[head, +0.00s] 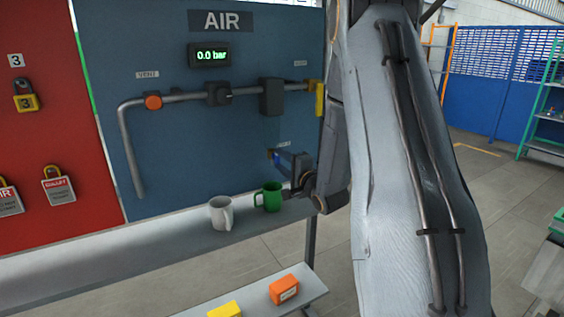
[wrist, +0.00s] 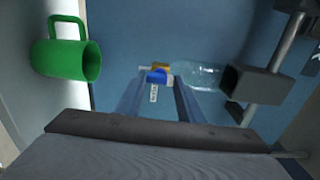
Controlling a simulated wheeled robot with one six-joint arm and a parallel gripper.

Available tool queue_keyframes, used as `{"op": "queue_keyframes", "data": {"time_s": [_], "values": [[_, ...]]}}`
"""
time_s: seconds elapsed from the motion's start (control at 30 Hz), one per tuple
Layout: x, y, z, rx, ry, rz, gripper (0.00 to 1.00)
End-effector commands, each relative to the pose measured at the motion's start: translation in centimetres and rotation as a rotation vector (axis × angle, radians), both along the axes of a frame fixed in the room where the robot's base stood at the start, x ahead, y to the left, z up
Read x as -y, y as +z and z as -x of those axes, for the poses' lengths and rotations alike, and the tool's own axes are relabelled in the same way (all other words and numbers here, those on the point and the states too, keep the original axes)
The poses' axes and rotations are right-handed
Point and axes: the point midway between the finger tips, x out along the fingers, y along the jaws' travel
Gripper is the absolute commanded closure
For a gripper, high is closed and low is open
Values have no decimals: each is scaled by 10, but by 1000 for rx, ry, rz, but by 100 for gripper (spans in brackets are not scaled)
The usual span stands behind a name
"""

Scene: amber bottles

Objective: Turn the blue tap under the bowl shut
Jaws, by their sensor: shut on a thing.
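The blue tap (wrist: 156,76) sits low on the blue panel, with a yellow brass-like part beside it in the wrist view. The clear bowl (wrist: 199,74) adjoins it on the right in that view. My gripper (wrist: 160,86) has its two fingers on either side of the blue handle and is shut on it. In the head view my gripper (head: 282,160) reaches the panel at the tap, just above the green mug. The fingers and wrist hide most of the tap there, so I cannot tell its handle angle.
A green mug (head: 269,197) stands on the grey shelf close below my gripper, and it shows at the left of the wrist view (wrist: 70,62). A white mug (head: 221,213) stands left of it. Above are pipes, an orange knob (head: 153,102) and a display (head: 209,55) reading 0.0 bar.

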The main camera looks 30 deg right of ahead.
Motion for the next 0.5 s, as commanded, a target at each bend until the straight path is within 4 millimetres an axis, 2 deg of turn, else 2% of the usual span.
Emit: {"op": "queue_keyframes", "data": {"time_s": [0.3,0.33,0.4,0.5], "values": [[1,1,0,1,-3,-2,88],[1,0,0,1,-3,-2,61],[1,0,0,1,-2,-1,49],[0,0,0,1,-1,-1,47]]}}
